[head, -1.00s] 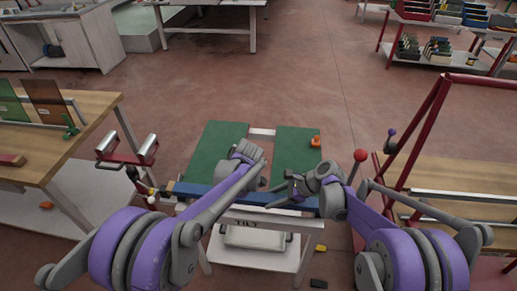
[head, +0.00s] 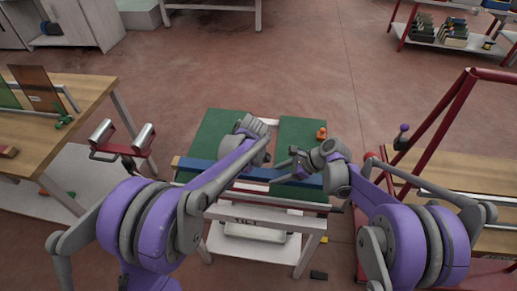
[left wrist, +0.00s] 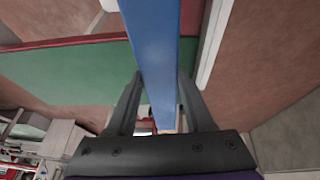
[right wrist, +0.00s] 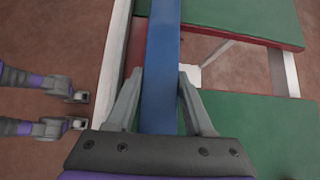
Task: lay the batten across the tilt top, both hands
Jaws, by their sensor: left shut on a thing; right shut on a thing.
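The blue batten (head: 205,170) runs left to right over the front part of the tilt top, whose green panels (head: 301,135) have a pale gap between them. My left gripper (left wrist: 160,85) is shut on the batten, left of its middle; in the head view my own arm partly hides this grip. My right gripper (head: 290,172) is shut on the batten toward its right end; the right wrist view shows the batten (right wrist: 162,45) between its fingers. I cannot tell whether the batten touches the panels or hovers just above them.
A small orange thing (head: 321,133) sits at the top's right edge. A roller stand (head: 122,142) is close on the left, beside a wooden bench (head: 75,98). A red frame (head: 440,115) with a wooden surface stands on the right. The floor behind the tilt top is clear.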

